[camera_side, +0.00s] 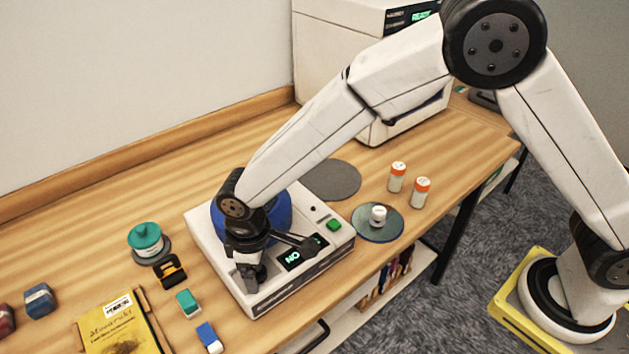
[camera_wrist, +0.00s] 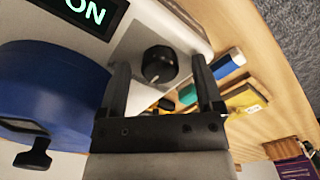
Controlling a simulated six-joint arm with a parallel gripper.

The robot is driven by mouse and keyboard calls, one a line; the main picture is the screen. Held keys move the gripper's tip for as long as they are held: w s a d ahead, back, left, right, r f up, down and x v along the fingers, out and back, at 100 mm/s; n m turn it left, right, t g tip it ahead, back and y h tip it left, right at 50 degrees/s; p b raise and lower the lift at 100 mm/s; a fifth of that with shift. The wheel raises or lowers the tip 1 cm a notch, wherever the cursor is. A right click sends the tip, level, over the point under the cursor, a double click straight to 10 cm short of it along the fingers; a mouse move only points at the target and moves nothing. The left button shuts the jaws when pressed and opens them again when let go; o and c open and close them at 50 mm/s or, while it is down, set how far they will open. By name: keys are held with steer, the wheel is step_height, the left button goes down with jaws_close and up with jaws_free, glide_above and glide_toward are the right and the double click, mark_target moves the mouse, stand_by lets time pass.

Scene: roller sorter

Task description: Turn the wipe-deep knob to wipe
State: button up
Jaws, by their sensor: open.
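A black round knob (camera_wrist: 160,64) sits on a grey plate on the white machine (camera_wrist: 190,35). In the wrist view it lies between the fingers of my gripper (camera_wrist: 159,66), which are open with a gap on both sides. I cannot tell how far down the fingertips reach around it, and its pointer setting is not legible. In the side view my gripper (camera_side: 250,272) is low over the front left corner of the white machine (camera_side: 335,250) and hides the knob. A lit display (camera_side: 302,258) is partly visible, as is a blue round part (camera_side: 280,213) behind my wrist.
Left of the machine are a teal-topped tape roll (camera_side: 146,238), a black clip (camera_side: 171,270), a teal block (camera_side: 188,303), a blue-white eraser (camera_side: 209,338) and a yellow book (camera_side: 118,330). On the right are a disc (camera_side: 367,228) and two orange-capped bottles (camera_side: 397,178).

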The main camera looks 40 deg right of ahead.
jaws_close()
steer(key=shift+n, duration=0.3)
steer(key=n, duration=0.4)
steer(key=shift+n, duration=2.2)
jaws_free()
